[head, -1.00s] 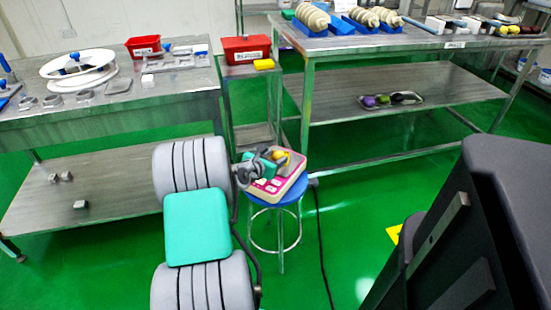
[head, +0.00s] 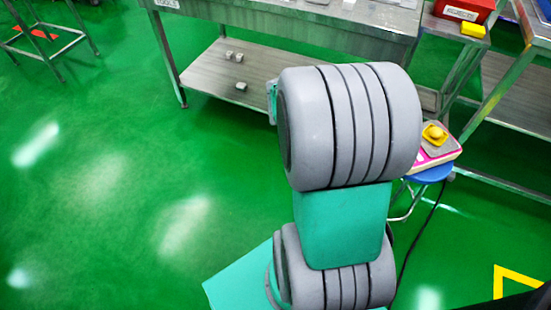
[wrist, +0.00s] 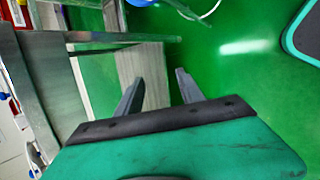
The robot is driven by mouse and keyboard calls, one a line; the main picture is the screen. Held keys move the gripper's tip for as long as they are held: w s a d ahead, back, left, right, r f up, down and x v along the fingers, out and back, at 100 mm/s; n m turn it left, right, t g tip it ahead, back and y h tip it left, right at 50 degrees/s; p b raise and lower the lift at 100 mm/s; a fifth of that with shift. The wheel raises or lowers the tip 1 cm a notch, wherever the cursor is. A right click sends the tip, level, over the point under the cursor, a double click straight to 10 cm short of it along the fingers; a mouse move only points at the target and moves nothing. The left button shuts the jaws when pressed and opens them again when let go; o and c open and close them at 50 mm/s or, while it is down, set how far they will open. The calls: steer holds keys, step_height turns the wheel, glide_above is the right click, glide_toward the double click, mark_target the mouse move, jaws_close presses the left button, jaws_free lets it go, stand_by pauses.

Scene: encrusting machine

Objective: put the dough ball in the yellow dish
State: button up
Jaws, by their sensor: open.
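A small yellow dish (head: 434,135) sits on the grey pan of a pink and white scale (head: 438,158), at the right of the head view. A rounded pale yellow lump, which looks like the dough ball (head: 436,131), shows in the dish; it is too small to be sure. My gripper (wrist: 160,76) shows in the wrist view with its two fingers apart and nothing between them. It is well away from the scale. In the head view my own arm links hide it.
The scale stands on a blue stool (head: 432,174). A steel table (head: 290,22) with a lower shelf (head: 220,80) stands behind my arm. A red bin (head: 464,8) and a yellow block (head: 473,30) are at top right. Green floor is open to the left.

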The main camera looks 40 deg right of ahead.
steer(key=w+a+r+m+t+y, duration=0.1)
steer(key=w+a+m+y, duration=0.15)
steer(key=a, duration=0.75)
steer(key=w+a+r+m+t+y, duration=0.1)
steer(key=a+y, duration=0.2)
steer(key=a, duration=0.7)
steer(key=s+a+r+m+g+y, duration=0.1)
steer(key=s+a, duration=0.2)
steer(key=a, duration=0.4)
steer(key=s+a+r+m+g+y, duration=0.1)
steer(key=s+a+m+y, duration=0.1)
steer(key=a, duration=0.5)
step_height(320, 180, up, 28)
steer(key=w+t+p, duration=0.1)
steer(key=p, duration=2.4)
steer(key=shift+d+r, duration=0.15)
steer(key=shift+r, duration=0.05)
steer(key=shift+h, duration=0.25)
steer(key=shift+c, duration=0.3)
